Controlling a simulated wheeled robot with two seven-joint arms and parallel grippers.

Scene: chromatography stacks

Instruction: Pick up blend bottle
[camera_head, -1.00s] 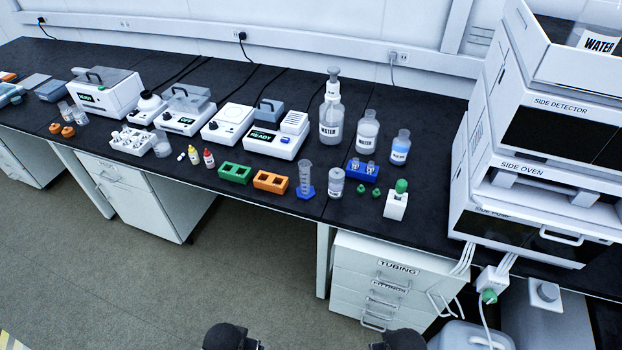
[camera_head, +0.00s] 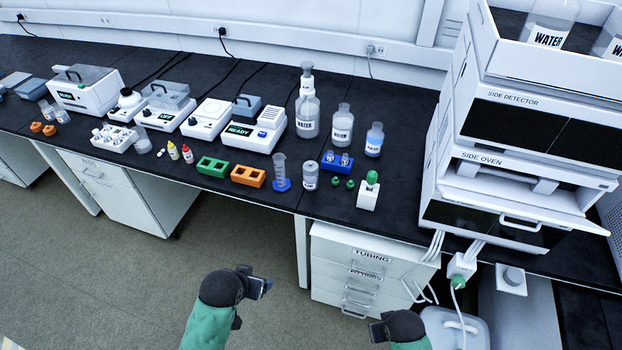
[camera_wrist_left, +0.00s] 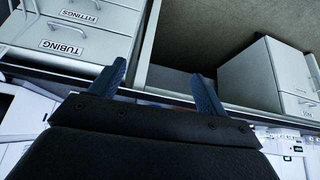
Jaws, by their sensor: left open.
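No label reading blend is legible. A short clear bottle (camera_head: 310,178) stands nearer the front edge. My left gripper (camera_head: 263,284) is in front of the bench, below its top and apart from all bottles. In the left wrist view its fingers (camera_wrist_left: 162,88) are spread and empty. My right gripper (camera_head: 377,331) is at the bottom edge, its fingers mostly hidden.
A graduated cylinder (camera_head: 281,172), an orange rack (camera_head: 248,176), a green rack (camera_head: 212,167), a blue vial rack (camera_head: 337,163) and a white holder with a green cap (camera_head: 369,191) line the front. A stacked instrument (camera_head: 510,150) stands right. Drawers (camera_head: 360,268) are below the bench.

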